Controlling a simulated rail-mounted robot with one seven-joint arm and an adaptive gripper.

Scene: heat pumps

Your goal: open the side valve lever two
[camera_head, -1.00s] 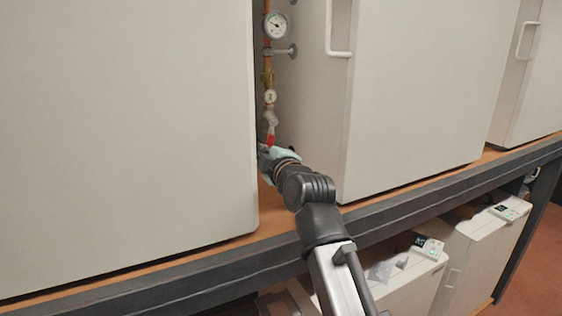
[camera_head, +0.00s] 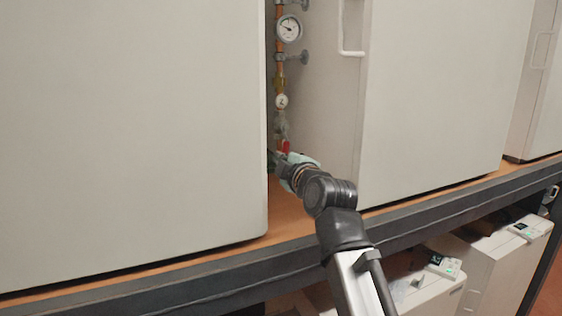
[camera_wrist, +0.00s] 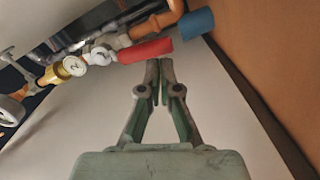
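The red valve lever (camera_head: 286,146) is on the copper pipe in the gap between two white cabinets, below a round tag marked 2 (camera_head: 282,101). In the wrist view the red lever (camera_wrist: 146,50) lies nearly crosswise just beyond my fingertips, and the tag (camera_wrist: 73,66) is to its left. My gripper (camera_wrist: 159,65) has its two fingertips together, with nothing seen between them. The tips are very close to the lever's edge; I cannot tell if they touch it. In the head view my gripper (camera_head: 277,160) is just below the lever, its fingers partly hidden by the left cabinet.
The left cabinet (camera_head: 130,120) and the right cabinet (camera_head: 430,110) leave a narrow gap above the orange shelf (camera_head: 287,212). A pressure gauge (camera_head: 289,28) is higher on the pipe. A blue piece (camera_wrist: 197,22) is beyond the lever in the wrist view.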

